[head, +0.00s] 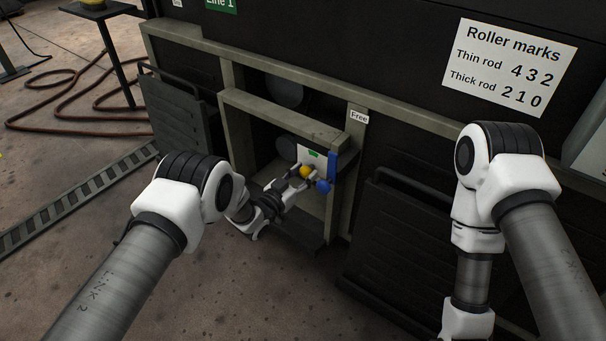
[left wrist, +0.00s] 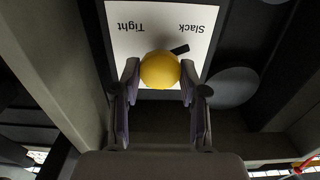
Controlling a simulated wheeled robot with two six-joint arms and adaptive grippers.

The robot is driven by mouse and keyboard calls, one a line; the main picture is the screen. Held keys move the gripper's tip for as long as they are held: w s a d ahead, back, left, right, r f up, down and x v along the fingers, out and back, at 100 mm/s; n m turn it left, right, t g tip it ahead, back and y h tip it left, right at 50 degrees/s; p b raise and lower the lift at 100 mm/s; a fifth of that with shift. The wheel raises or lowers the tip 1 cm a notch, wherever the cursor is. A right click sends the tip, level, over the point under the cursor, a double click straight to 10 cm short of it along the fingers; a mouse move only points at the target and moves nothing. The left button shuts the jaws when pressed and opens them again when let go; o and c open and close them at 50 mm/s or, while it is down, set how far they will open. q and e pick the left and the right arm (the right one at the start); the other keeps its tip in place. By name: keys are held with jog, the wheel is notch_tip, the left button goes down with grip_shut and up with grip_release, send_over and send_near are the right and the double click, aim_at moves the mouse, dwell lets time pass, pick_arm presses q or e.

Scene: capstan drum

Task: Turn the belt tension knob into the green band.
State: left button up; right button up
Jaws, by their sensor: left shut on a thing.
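The belt tension knob is a yellow ball (head: 306,171) in front of a white plate (head: 303,153) inside the frame opening. A small green band (head: 314,153) shows on the plate in the head view. There a short black bar (left wrist: 180,49) sticks out beside the knob (left wrist: 160,69), toward Slack. My left gripper (head: 303,177) is shut on the knob, one finger on each side. My right arm is in the head view, but its gripper is not.
A blue lever (head: 331,166) and a blue ball (head: 324,187) sit close right of the knob. The frame's metal beams (head: 280,118) surround the opening closely. A sign "Free" (head: 359,117) is on the right post. A roller marks sign (head: 510,66) hangs upper right.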

pick_arm(q)
jog(key=shift+m, duration=0.3)
jog(key=m+p, duration=0.1)
jog(key=m, duration=0.3)
jog(key=shift+d, duration=0.1)
jog(key=m, duration=0.6)
jog(key=shift+s+f+m, duration=0.1)
jog(key=shift+m, duration=0.2)
jog(key=m, duration=0.5)
jog(key=shift+d+f+m, duration=0.1)
jog(key=shift+m, duration=0.2)
jog(key=m, duration=0.6)
jog(key=shift+f, duration=0.15)
jog(key=o, duration=1.1)
